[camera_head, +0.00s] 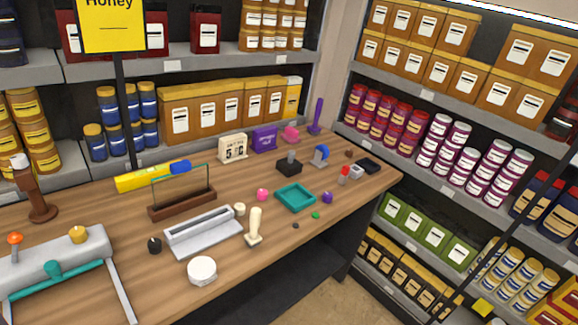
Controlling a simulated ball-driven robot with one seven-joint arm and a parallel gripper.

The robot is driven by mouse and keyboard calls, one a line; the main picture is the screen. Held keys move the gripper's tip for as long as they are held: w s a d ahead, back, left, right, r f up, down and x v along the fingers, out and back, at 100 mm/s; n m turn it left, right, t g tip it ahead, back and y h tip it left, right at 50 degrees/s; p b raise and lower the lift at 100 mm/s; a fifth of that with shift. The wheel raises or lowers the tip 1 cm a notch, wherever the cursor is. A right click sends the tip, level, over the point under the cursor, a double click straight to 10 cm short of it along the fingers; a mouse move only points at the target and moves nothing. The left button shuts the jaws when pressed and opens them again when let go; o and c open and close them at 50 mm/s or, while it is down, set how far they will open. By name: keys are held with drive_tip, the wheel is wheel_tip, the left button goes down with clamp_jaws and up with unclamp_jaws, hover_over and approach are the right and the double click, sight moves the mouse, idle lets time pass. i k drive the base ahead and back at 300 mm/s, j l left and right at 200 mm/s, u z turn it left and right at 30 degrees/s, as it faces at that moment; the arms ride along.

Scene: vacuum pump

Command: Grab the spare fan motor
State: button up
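No thing in view can be clearly told as the spare fan motor. On the wooden counter (120,222), a small black block with a grey knob on top (289,164) stands toward the back. To its right is a small blue and grey arched device (320,156). A black knob-like piece (154,245) stands at the front left of a grey tray-like device (203,232). These pieces are small, and I cannot tell whether any is a motor. My gripper is not in view.
A teal tray (294,197), cream stamp-like piece (254,227) and white round container (202,270) are on the counter. A grey framed device (55,262) fills the left front. Stocked shelves (440,185) stand behind and right. Bare floor (345,290) shows below.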

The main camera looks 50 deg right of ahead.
sight(289, 166)
drive_tip(key=i+l+z, duration=0.25)
drive_tip(key=i+l, duration=0.15)
drive_tip(key=i+l+z, duration=0.2)
drive_tip(key=i+l, duration=0.2)
drive_tip(key=l, duration=0.15)
drive_tip(key=i+l+z, duration=0.45)
drive_tip(key=i+l, duration=0.15)
drive_tip(key=i, duration=0.35)
drive_tip(key=i+l+z, duration=0.25)
drive_tip(key=i, duration=0.25)
drive_tip(key=k+j, duration=0.05)
